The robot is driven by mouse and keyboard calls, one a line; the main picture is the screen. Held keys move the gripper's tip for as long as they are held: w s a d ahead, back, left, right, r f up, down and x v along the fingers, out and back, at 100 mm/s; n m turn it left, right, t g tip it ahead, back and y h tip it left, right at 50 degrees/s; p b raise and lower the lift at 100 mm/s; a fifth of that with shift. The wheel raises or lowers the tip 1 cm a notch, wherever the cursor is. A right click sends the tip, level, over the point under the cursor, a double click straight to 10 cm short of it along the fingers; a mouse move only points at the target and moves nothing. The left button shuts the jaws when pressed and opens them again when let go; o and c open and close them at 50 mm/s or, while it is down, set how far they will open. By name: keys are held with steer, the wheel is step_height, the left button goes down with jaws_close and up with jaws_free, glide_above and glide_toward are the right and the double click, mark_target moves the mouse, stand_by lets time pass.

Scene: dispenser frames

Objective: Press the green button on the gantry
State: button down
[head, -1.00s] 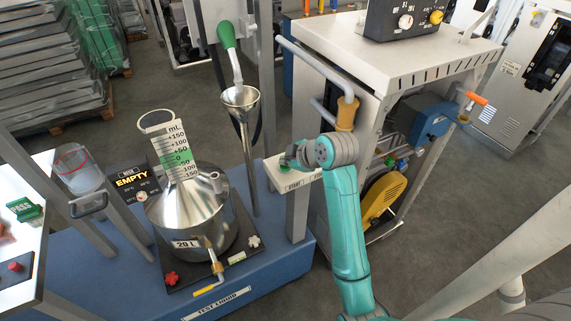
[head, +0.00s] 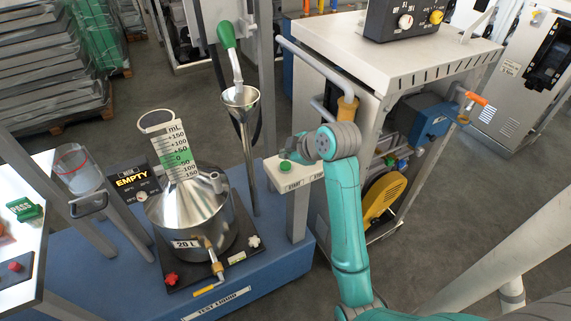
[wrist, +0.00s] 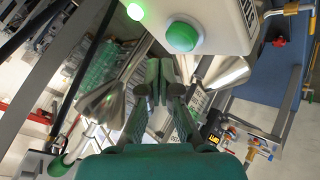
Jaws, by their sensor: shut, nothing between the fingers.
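The green button (head: 285,166) sits on a small white box on the gantry post (head: 297,205), above a label reading START. In the wrist view the round green button (wrist: 183,36) shows on the box at the upper middle, uncovered. My gripper (head: 287,154) is just behind and beside the button in the head view; its tips are partly hidden by its own wrist. In the wrist view my gripper (wrist: 160,72) has its fingers together and empty, with the tips below and left of the button. I see no contact with the button.
A glowing green light (wrist: 135,12) shows left of the button. A steel vessel (head: 190,215) with a scaled neck stands on the blue base, beside a display (head: 132,180) reading EMPTY. A funnel (head: 240,100) stands left of the box; a white-topped cabinet (head: 390,50) is close behind my arm.

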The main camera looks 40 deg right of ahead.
mark_target(287, 166)
steer(key=shift+r, duration=2.1)
